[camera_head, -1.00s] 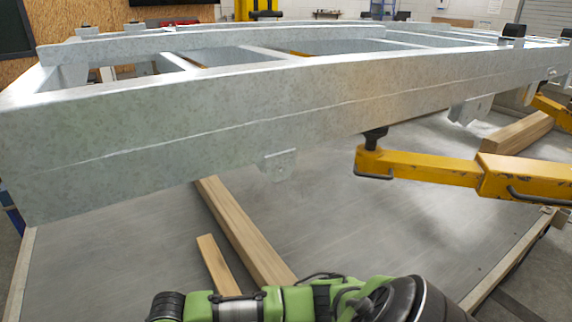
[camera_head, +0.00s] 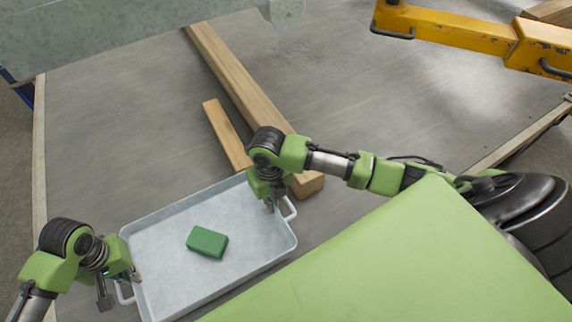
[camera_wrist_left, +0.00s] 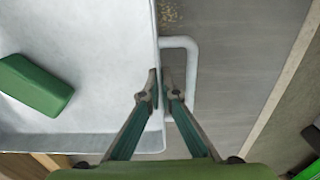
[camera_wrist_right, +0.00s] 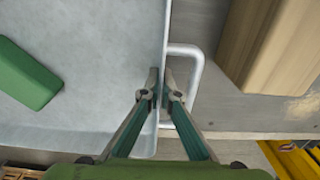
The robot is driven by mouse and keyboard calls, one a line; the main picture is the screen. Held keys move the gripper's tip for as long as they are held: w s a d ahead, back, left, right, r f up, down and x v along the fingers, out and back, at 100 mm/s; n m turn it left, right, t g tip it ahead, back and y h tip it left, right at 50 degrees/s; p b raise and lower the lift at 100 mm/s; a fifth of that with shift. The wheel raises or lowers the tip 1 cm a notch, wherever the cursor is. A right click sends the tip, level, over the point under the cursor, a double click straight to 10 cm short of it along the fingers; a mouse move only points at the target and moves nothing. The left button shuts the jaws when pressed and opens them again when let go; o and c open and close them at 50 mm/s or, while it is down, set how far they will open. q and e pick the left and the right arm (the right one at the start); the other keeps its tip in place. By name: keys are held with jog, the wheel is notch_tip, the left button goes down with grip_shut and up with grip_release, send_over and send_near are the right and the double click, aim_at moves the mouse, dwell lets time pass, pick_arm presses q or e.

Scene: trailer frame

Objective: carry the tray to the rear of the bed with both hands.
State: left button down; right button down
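The grey metal tray (camera_head: 160,234) is at the lower left of the head view, with a white handle at each end and a green block (camera_head: 207,241) inside. My left gripper (camera_head: 128,274) is at its left end; in the left wrist view its fingers (camera_wrist_left: 159,88) pinch the tray wall, one inside and one between wall and handle. My right gripper (camera_head: 270,200) is at the right end; in the right wrist view its fingers (camera_wrist_right: 160,88) close on the wall the same way. I cannot tell whether the tray touches the bed.
A long timber beam (camera_head: 235,85) and a shorter plank (camera_head: 226,136) lie beyond the tray on the grey bed (camera_head: 110,130). A galvanized frame (camera_head: 100,35) crosses the top left. A yellow arm (camera_head: 450,38) reaches in at upper right. The bed's middle right is clear.

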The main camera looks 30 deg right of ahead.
pick_arm(q)
jog(key=shift+w+d, duration=0.15)
jog(key=shift+d, duration=0.05)
pick_arm(e)
jog(key=shift+d, duration=0.1)
pick_arm(q)
jog(key=shift+f, duration=0.1)
pick_arm(e)
jog(key=shift+f, duration=0.1)
